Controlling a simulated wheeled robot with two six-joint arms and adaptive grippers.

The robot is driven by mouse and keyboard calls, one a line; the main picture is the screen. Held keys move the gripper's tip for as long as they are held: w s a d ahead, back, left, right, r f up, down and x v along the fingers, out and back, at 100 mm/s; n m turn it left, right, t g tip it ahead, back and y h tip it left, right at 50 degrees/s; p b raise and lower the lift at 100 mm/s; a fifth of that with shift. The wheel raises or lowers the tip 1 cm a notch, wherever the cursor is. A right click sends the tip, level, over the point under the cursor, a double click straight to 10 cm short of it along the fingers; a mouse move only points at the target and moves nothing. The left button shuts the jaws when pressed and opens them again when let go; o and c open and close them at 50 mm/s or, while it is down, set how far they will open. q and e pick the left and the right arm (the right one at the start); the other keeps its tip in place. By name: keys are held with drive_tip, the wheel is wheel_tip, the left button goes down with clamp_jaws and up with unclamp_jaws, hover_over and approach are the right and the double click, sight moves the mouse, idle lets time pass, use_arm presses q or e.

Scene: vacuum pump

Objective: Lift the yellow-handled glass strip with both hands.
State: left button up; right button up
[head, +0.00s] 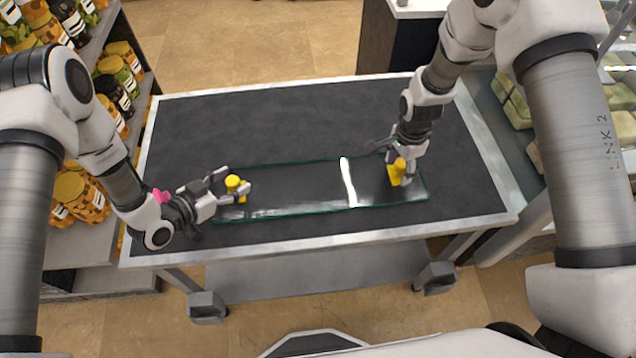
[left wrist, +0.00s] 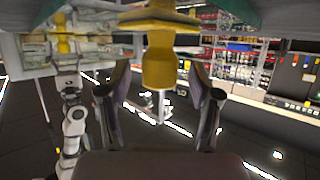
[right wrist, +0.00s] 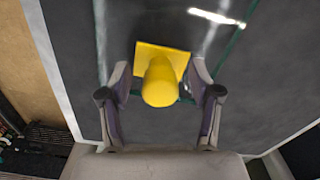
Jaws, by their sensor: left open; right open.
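The clear glass strip (head: 295,186) lies flat on the dark top of the cart, with a yellow handle near each end. My left gripper (head: 238,185) is open, with its fingers on either side of the left yellow handle (head: 233,183); the handle also shows between the fingers in the left wrist view (left wrist: 158,62). My right gripper (head: 396,160) is open above the right yellow handle (head: 397,171). In the right wrist view this handle (right wrist: 160,80) stands between the open fingertips. Whether any finger touches a handle cannot be told.
The cart top (head: 250,120) is bare behind the strip and has a pale metal rim. Shelves with jars (head: 115,80) stand at the left. A glass-fronted case with pale blocks (head: 615,100) stands at the right.

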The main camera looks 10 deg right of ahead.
use_arm(q)
drive_tip(key=shift+w+d, duration=0.1)
drive_tip(key=shift+c, duration=0.2)
use_arm(e)
drive_tip(key=shift+w+d+f, duration=0.1)
drive_tip(key=shift+d, duration=0.05)
drive_tip(key=shift+c, duration=0.2)
use_arm(q)
clamp_jaws()
use_arm(e)
clamp_jaws()
